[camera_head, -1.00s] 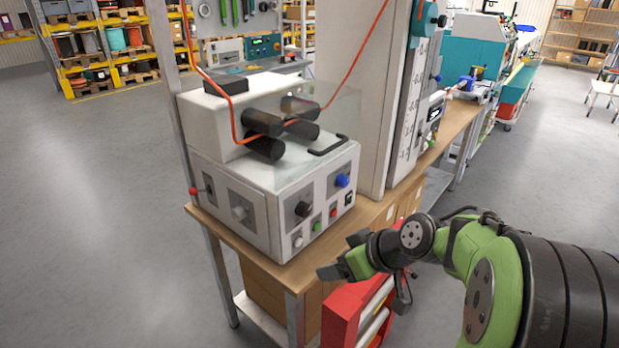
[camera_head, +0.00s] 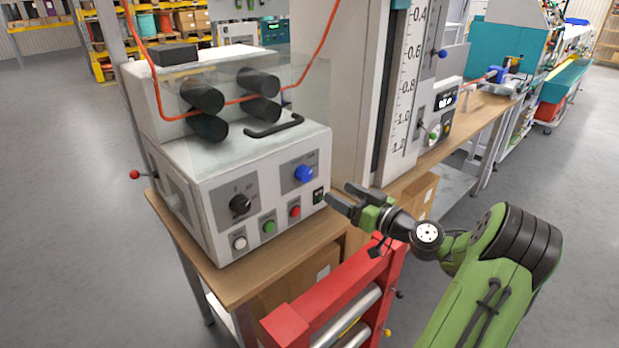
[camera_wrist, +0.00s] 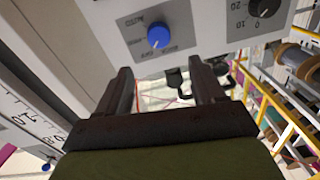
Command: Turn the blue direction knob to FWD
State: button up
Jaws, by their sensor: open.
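The blue direction knob (camera_head: 304,174) sits on a grey plate at the upper right of the machine's front panel. It also shows in the wrist view (camera_wrist: 157,36), above and beyond the fingers, with small lettering around it that is too blurred to read surely. My gripper (camera_head: 338,196) is open and empty, to the right of the knob and a little lower in the head view, apart from the panel. In the wrist view my gripper (camera_wrist: 164,80) has its two dark fingers spread, with nothing between them.
A black dial (camera_head: 240,206), a white button (camera_head: 239,243), a green button (camera_head: 269,226), a red button (camera_head: 295,211) and a black switch (camera_head: 318,196) share the panel. A red frame with rollers (camera_head: 290,326) stands below my arm. A tall scaled column (camera_head: 398,95) rises behind.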

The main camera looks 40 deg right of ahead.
aim_at(308, 175)
jog(key=w, duration=0.3)
jog(key=w+a, duration=0.1)
jog(key=w, duration=0.7)
jog(key=shift+a, duration=0.4)
jog(key=shift+f, duration=0.1)
jog(key=c, duration=1.1)
